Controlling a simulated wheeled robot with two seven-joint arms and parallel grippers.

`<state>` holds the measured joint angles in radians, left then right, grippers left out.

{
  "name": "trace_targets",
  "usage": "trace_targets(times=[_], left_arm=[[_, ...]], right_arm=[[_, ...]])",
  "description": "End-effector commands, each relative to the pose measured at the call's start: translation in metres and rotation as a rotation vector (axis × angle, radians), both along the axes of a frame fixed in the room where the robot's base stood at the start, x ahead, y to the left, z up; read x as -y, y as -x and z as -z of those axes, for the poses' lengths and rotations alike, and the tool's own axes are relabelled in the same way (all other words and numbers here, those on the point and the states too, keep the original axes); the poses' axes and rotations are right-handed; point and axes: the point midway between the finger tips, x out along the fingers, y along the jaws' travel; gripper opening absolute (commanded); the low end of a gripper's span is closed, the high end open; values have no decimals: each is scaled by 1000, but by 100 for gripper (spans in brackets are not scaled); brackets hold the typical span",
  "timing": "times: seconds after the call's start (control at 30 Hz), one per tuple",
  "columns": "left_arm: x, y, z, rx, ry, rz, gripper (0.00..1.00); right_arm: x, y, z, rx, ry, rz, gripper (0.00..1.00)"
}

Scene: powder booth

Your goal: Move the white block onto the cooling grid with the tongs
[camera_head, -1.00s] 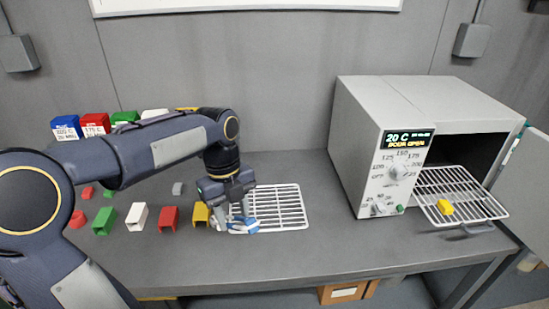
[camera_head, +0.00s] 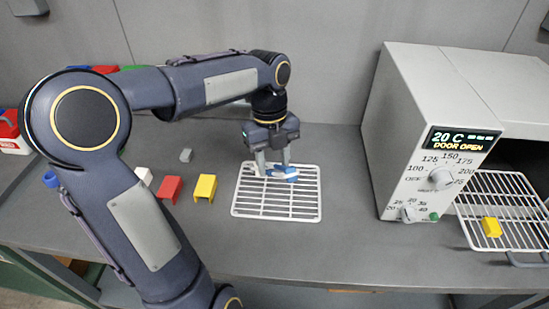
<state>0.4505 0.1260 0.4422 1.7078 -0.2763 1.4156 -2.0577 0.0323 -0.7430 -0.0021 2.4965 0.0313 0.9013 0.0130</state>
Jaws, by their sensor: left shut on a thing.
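The white block (camera_head: 143,175) stands on the bench left of the red one, partly hidden by my left arm. The cooling grid (camera_head: 277,214) is a white wire rack lying on the bench in the middle. My left gripper (camera_head: 273,170) points down over the back part of this grid. It is shut on the blue and white tongs (camera_head: 287,175), which lie across the fingertips at or just above the wires. I cannot tell whether they touch the grid. My right gripper is not in view.
A red block (camera_head: 169,188) and a yellow block (camera_head: 204,188) stand left of the grid, with a small grey block (camera_head: 186,155) behind. The oven (camera_head: 410,150) at right is open. Its pulled-out rack (camera_head: 500,190) carries another yellow block (camera_head: 491,227). Bench in front is clear.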

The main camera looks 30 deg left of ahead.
Motion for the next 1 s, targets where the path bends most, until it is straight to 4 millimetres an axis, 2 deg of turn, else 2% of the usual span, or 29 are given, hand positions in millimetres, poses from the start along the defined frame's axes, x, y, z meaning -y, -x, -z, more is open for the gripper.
trace_targets(times=[0.03,0.5,0.67,1.0], left_arm=[[0,0,10,0,0,0,8],[0,0,55,0,0,0,8],[0,0,62,0,0,0,8],[0,0,62,0,0,0,8]], right_arm=[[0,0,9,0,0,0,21],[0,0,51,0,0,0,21],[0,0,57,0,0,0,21],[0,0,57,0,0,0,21]])
